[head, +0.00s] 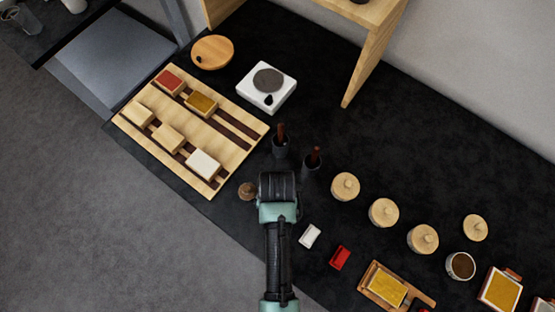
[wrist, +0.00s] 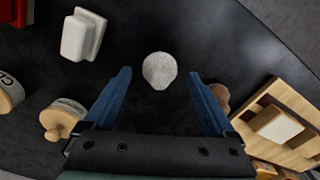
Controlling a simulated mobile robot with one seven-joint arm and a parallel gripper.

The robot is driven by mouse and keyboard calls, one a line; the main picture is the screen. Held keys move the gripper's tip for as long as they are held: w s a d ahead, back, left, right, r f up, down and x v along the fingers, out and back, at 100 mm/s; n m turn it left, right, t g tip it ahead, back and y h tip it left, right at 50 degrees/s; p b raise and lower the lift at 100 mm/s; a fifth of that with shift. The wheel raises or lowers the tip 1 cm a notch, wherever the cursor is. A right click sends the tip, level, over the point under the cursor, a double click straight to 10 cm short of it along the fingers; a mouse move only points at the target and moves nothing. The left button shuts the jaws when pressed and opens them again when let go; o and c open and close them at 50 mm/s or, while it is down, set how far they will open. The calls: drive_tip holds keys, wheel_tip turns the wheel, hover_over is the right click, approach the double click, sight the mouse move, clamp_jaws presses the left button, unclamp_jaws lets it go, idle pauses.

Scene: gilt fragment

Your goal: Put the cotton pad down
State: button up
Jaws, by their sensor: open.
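The cotton pad, a rounded whitish-grey piece (wrist: 160,70), appears on the black table top in the wrist view. My gripper (wrist: 159,74) is open, with one blue finger to each side of the pad in the picture and visible gaps between. Nothing is clamped. Whether the fingertips are level with the pad or above it, I cannot tell. In the head view my arm covers the fingers, and I do not see the pad there.
A small brown round object (head: 247,190) stands left of my wrist, by the wooden board (head: 233,153) with blocks. Two dark cups (head: 281,147) with brown handles stand behind. A white block (head: 310,236), a red block (head: 340,257) and several lidded jars (head: 345,186) are to the right.

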wheel_tip(320, 180, up, 10)
drive_tip(key=w+r+n+t, duration=0.1)
drive_tip(key=w+r+t, duration=0.6)
drive_tip(key=w+r, duration=0.55)
drive_tip(key=w+r+t, duration=0.6)
drive_tip(key=w+r, duration=0.3)
drive_tip(key=r, duration=0.7)
wheel_tip(320, 180, up, 18)
drive_tip(key=f+t, duration=0.1)
drive_tip(key=t, duration=0.5)
drive_tip(key=s+r+t, duration=0.4)
drive_tip(key=s+r, duration=0.2)
drive_tip(key=r, duration=0.4)
drive_tip(key=s+r+n+t, duration=0.1)
drive_tip(key=s+r+t, duration=0.3)
drive_tip(key=r, duration=0.7)
drive_tip(key=shift+s+r, duration=0.2)
drive_tip(key=shift+s, duration=0.75)
